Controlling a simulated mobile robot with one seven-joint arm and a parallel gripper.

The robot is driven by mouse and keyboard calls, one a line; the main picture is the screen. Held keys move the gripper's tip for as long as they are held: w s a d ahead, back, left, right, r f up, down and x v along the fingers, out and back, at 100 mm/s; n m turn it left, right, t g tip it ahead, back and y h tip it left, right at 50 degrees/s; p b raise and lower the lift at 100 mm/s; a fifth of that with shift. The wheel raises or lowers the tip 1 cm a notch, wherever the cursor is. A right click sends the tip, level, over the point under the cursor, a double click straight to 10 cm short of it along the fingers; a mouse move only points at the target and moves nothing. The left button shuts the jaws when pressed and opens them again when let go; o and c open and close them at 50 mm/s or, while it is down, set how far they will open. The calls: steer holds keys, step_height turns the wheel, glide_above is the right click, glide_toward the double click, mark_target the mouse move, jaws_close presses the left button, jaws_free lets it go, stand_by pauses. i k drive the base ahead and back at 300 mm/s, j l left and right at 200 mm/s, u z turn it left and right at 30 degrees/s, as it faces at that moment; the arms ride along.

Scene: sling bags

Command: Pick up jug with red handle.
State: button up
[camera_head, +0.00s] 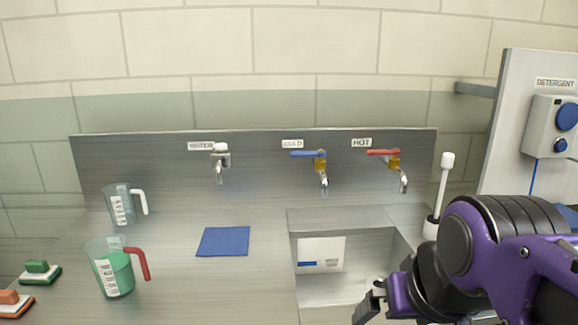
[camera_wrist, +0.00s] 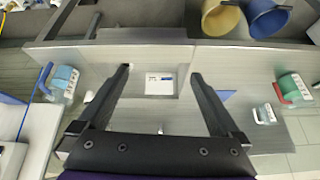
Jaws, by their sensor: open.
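The jug with the red handle (camera_head: 117,272) stands upright at the left of the steel counter in the head view. It is clear, with green liquid inside and a white label, and its red handle points right. It also shows at the right edge of the wrist view (camera_wrist: 290,88). My gripper (camera_head: 369,302) is at the lower right of the head view, by the sink and well to the right of the jug. In the wrist view my gripper (camera_wrist: 160,74) has its two fingers spread apart with nothing held between them.
A clear jug with a white handle (camera_head: 122,206) stands behind the red-handled one. A blue cloth (camera_head: 224,241) lies between the jugs and the sink (camera_head: 340,288). Green (camera_head: 40,272) and orange (camera_head: 12,303) brushes lie at far left. Three taps are on the backsplash.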

mark_target(108, 255)
steer(key=u, duration=1.55)
steer(key=k+l+z, duration=0.15)
steer(key=z, duration=2.25)
steer(key=u, duration=2.5)
steer(key=i+l, duration=0.05)
